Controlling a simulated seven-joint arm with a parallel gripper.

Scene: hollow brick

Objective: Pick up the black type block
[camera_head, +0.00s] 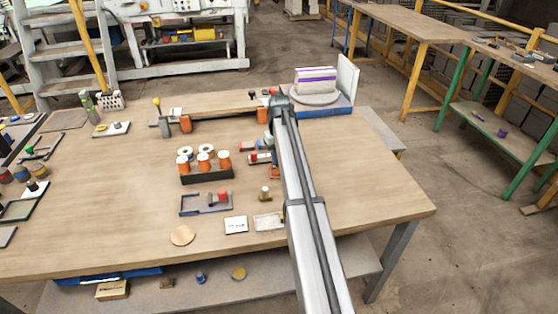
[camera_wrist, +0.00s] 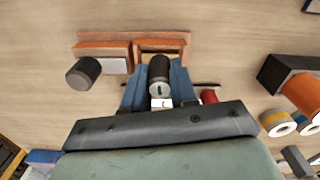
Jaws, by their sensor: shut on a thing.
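My gripper (camera_wrist: 157,82) shows in the wrist view with its two blue fingers on either side of a dark, rounded piece, which I take for the black type block (camera_wrist: 159,67). The fingers are shut on it. Its near end is a pale grey face with a dark mark. An orange holder (camera_wrist: 118,48) lies just beyond the fingertips; whether the block still touches it I cannot tell. In the head view my arm hides most of the gripper, and I cannot make out the block there.
A second dark cylinder (camera_wrist: 83,73) stands left of the fingers. A small white piece with a dark mark (camera_wrist: 161,104) and a red piece (camera_wrist: 208,97) lie close by. A black rack with orange-and-white cylinders (camera_head: 206,175) stands left of my arm.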

